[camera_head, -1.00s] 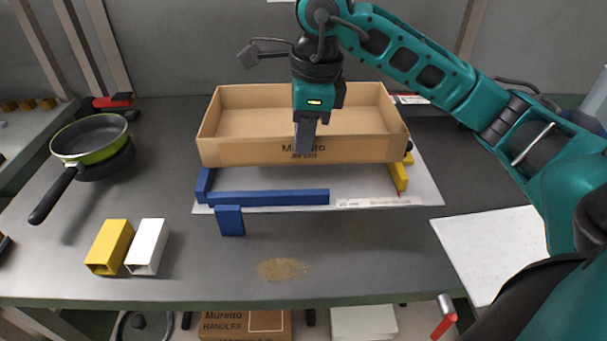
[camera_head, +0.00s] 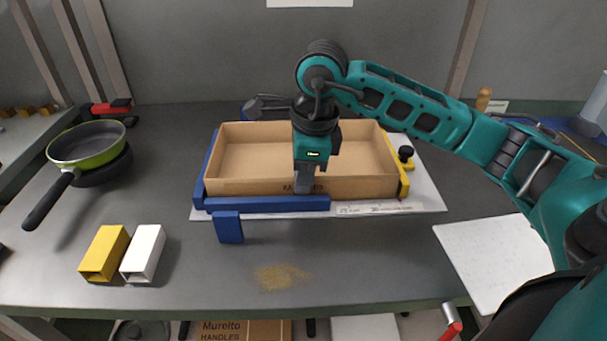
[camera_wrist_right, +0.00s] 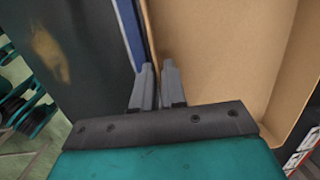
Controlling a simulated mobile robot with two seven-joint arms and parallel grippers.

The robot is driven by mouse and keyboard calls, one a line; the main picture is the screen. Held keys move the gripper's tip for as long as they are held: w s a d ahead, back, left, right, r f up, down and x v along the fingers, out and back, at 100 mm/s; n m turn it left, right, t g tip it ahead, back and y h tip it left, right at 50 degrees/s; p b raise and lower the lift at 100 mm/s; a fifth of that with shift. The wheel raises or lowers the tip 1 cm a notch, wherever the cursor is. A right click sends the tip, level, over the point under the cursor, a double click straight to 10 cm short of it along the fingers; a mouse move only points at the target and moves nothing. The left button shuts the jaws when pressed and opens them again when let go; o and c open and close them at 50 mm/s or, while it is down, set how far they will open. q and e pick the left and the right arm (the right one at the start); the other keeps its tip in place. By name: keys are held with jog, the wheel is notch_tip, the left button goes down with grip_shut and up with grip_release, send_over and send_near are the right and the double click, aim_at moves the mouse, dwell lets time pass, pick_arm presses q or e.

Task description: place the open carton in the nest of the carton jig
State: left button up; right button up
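The open carton (camera_head: 240,186) is a brown, empty, topless box. It sits level in the carton jig, between the jig's blue rails (camera_head: 270,203) at left and front and its yellow stop (camera_head: 403,184) at right. The front rail hides the foot of the front wall, so full seating cannot be told. My right gripper (camera_head: 303,188) points down at the middle of the front wall. In the right wrist view its fingers (camera_wrist_right: 158,85) straddle that wall with a narrow gap, appearing shut on it. My left gripper is not in view.
A green pan (camera_head: 88,145) stands at left. A yellow block (camera_head: 104,252) and a white block (camera_head: 144,252) lie at front left. A white board (camera_head: 495,258) lies at right. A brown powder patch (camera_head: 280,276) is on the table in front of the jig.

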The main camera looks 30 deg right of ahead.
jog(key=o, duration=0.4)
jog(key=shift+r, duration=0.2)
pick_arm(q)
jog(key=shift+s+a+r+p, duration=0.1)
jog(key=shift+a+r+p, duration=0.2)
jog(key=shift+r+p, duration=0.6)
pick_arm(e)
jog(key=r, duration=0.4)
jog(key=s+r, duration=0.1)
jog(key=r, duration=0.3)
jog(key=d+r, duration=0.1)
jog(key=r, duration=0.2)
jog(key=shift+s+r, duration=0.25)
jog(key=shift+r, duration=0.15)
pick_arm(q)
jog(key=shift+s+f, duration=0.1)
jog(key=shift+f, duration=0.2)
pick_arm(e)
jog(key=shift+a, duration=0.1)
